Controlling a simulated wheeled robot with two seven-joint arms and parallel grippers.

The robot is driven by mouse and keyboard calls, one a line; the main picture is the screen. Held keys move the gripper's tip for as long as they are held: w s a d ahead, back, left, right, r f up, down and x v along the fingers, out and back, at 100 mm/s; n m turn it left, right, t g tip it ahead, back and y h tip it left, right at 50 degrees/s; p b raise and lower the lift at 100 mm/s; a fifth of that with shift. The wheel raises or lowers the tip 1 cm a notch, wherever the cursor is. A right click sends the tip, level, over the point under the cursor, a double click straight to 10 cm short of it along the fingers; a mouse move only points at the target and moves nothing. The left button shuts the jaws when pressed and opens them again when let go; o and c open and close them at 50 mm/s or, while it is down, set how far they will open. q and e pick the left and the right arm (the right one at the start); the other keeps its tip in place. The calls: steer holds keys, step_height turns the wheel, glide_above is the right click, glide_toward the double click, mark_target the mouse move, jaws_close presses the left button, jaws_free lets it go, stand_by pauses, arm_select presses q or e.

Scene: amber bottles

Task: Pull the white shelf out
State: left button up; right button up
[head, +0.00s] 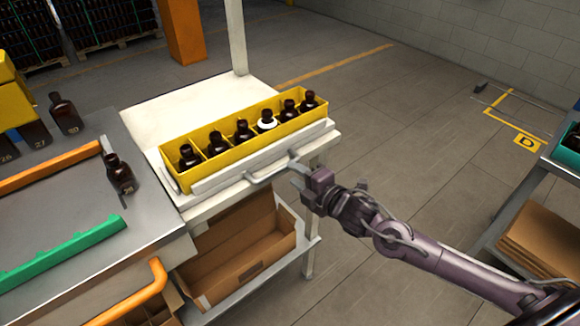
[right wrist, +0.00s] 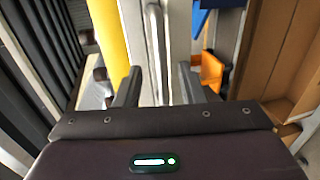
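The white shelf (head: 262,165) is a flat board at the top of a white rack, with a grey bar handle (head: 268,175) along its front. A yellow divided bin (head: 215,157) stands on it and holds several dark amber bottles. My right gripper (head: 297,172) is at the right end of the handle. In the right wrist view its two fingers (right wrist: 159,88) are apart, with the handle bar (right wrist: 155,45) running between them and a gap on each side. I cannot tell whether either finger touches the bar. My left gripper is not in view.
A cardboard box (head: 240,250) sits on the rack's lower level. At left, a metal workbench (head: 150,215) carries orange and green strips and loose bottles. Another rack with flat cardboard (head: 545,240) stands at right. The floor between is clear.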

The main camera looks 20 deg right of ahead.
mark_target(285, 169)
steer(key=x, duration=0.3)
steer(key=shift+w+p, duration=0.3)
steer(key=shift+w, duration=0.05)
steer(key=shift+w+a+f, duration=0.15)
steer(key=shift+w+a, duration=0.05)
steer(key=shift+w, duration=0.05)
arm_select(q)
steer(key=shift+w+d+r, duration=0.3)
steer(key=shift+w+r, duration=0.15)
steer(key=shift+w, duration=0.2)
arm_select(e)
jaws_close()
